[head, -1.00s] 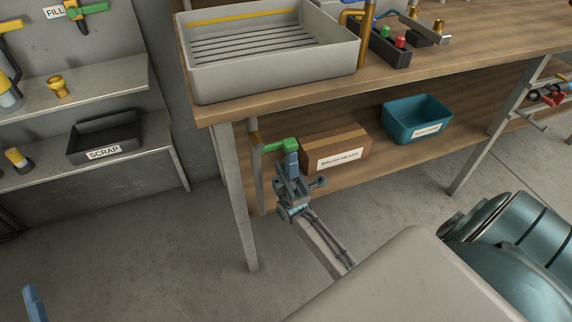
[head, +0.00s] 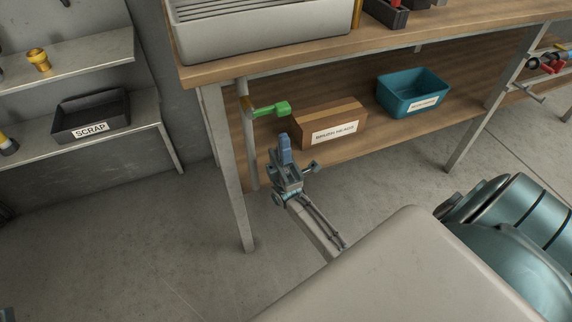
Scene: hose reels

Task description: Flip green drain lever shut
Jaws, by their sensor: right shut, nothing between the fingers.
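The green drain lever (head: 272,109) is on the drain pipe (head: 250,150) under the bench, near the left front leg. Its handle sticks out to the right, about level and across the upright pipe. My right gripper (head: 285,148) is shut and empty, its blue fingers pointing up. It shows just below the lever in the head view, with a visible gap between them. A small sliver at the bottom left corner may be part of my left gripper (head: 6,314); its fingers cannot be made out.
A brush heads box (head: 335,121) and a teal bin (head: 412,92) stand on the lower shelf right of the lever. The bench leg (head: 228,175) stands left of my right gripper. A grey sink (head: 262,38) sits above. A scrap tray (head: 90,115) is at left.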

